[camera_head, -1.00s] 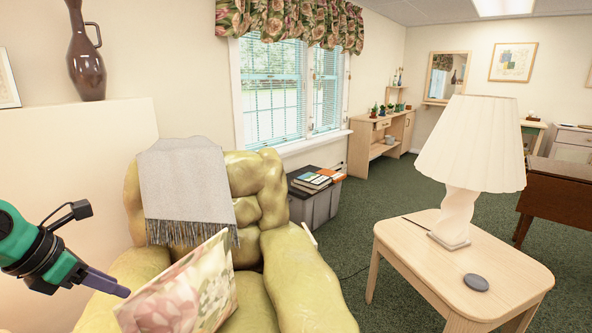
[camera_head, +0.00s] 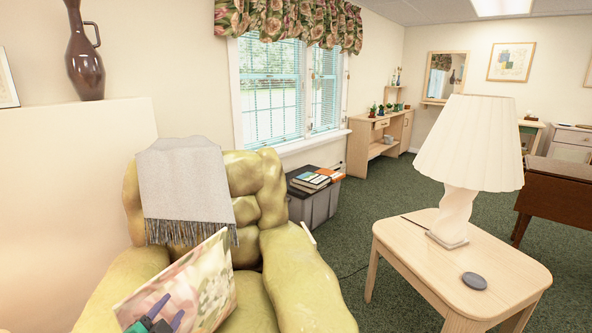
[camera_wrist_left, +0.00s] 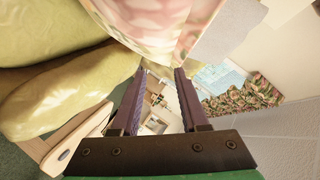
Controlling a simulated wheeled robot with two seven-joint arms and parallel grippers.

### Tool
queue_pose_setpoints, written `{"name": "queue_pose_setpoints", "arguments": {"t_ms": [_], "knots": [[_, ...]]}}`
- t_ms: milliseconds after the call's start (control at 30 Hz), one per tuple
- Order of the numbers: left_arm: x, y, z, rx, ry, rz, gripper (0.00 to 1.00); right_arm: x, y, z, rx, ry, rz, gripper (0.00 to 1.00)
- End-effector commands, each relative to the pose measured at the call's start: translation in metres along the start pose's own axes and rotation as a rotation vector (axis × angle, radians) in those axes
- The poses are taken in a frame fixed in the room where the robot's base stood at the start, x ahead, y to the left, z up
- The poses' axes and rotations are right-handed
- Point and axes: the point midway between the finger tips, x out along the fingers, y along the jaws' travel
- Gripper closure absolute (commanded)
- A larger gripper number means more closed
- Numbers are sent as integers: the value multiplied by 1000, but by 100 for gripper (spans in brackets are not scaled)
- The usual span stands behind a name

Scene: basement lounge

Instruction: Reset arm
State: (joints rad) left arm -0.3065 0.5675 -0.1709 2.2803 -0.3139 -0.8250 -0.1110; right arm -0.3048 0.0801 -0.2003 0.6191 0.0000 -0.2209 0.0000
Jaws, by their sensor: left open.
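My left gripper (camera_head: 173,305) shows at the bottom of the head view, in front of the floral cushion (camera_head: 213,280). Its two purple fingers point up and are apart. In the left wrist view the fingers (camera_wrist_left: 160,75) stand apart with nothing between them. The cushion (camera_wrist_left: 145,15) fills the top of that view, just beyond the fingertips; I cannot tell if they touch it. The cushion leans on the seat of the green armchair (camera_head: 295,275). Most of my left arm is outside the head view. My right gripper is not in view.
A grey fringed throw (camera_head: 185,185) hangs over the chair back. A wooden side table (camera_head: 415,245) with a white lamp (camera_head: 468,150) and a dark round object (camera_head: 474,281) stands at the right. A grey bin (camera_head: 315,203) with books is behind the chair. Green carpet lies between.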

Motion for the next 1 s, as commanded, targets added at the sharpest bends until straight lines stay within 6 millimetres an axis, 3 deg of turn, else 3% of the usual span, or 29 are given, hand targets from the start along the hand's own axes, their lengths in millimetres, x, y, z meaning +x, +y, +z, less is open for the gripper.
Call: {"name": "queue_pose_setpoints", "arguments": {"t_ms": [33,100,200,333,500,667,800,1000], "knots": [[-8,24,23,-115,-101,69,56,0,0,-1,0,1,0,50],[-22,56,51,-246,-236,162,56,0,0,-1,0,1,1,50],[-46,96,77,-388,-393,279,56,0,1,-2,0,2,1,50],[-82,140,98,-529,-563,417,56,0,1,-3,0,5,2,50],[-132,188,110,-673,-756,589,56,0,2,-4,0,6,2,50],[-104,219,131,-648,-772,592,56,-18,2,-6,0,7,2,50],[-89,254,156,-638,-793,606,56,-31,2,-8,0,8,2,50],[-90,319,211,-618,-836,633,56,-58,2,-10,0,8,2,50]]}}
